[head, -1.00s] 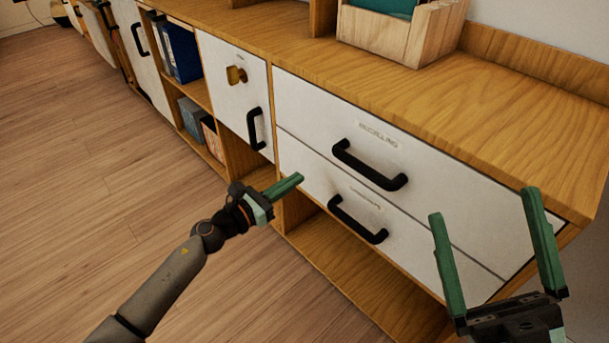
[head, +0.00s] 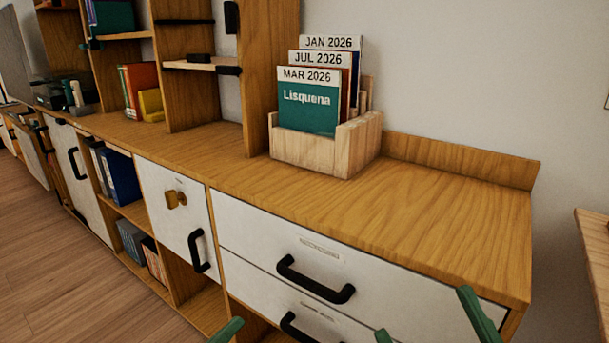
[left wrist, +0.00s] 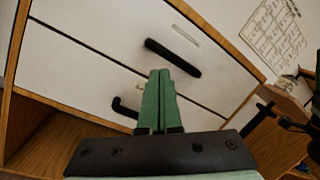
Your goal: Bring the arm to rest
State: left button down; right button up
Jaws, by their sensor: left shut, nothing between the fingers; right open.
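My left gripper (head: 228,330) shows only as a green fingertip at the bottom edge of the head view. In the left wrist view its two green fingers (left wrist: 158,100) are shut together with nothing between them, in front of the white drawers. My right gripper (head: 432,320) shows as two green fingertips set apart at the lower right of the head view, open and empty, in front of the drawer unit. The rest of both arms is out of the head view.
The white upper drawer (head: 300,258) has a black handle (head: 315,281) and looks shut. A wooden holder (head: 355,145) with dated folders (head: 308,100) stands on the cabinet top (head: 440,215). A small cupboard door (head: 178,212) is left of the drawers. The counter's right part is clear.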

pick_arm(q)
jog(key=s+d+r+n+t+h, duration=0.1)
jog(key=s+r+n+t, duration=0.2)
jog(key=s+r+n, duration=0.8)
jog(key=s+d+r+n+t+h, duration=0.1)
jog(key=s+r+n+t, duration=0.3)
jog(key=r+n, duration=0.75)
jog(key=w+a+f+n+g+y+p, duration=0.1)
jog(key=w+f+n+g+y+p, duration=0.15)
jog(key=w+n+y+p, duration=0.5)
pick_arm(e)
jog(key=w+d+f+m+g+h+p, duration=0.35)
jog(key=w+m+h+p, duration=0.35)
jog(key=h+p, duration=0.4)
pick_arm(q)
jog(key=s+a+f+n+g+y+p, duration=0.4)
jog(key=s+f+g+p, duration=0.5)
jog(key=p, duration=0.7)
notch_tip(320, 180, down, 3)
jog(key=shift+s+f+g+y+p, duration=0.15)
jog(key=shift+s+g+y+p, duration=0.2)
jog(key=shift+g, duration=0.5)
pick_arm(e)
jog(key=s+d+f+m+g+h, duration=0.1)
jog(key=s+f+m+g, duration=0.1)
jog(key=s+f+g, duration=0.6)
jog(key=shift+s+d+f+m+g+h, duration=0.2)
jog(key=shift+s+m+g+h, duration=0.25)
jog(key=shift+s, duration=0.25)
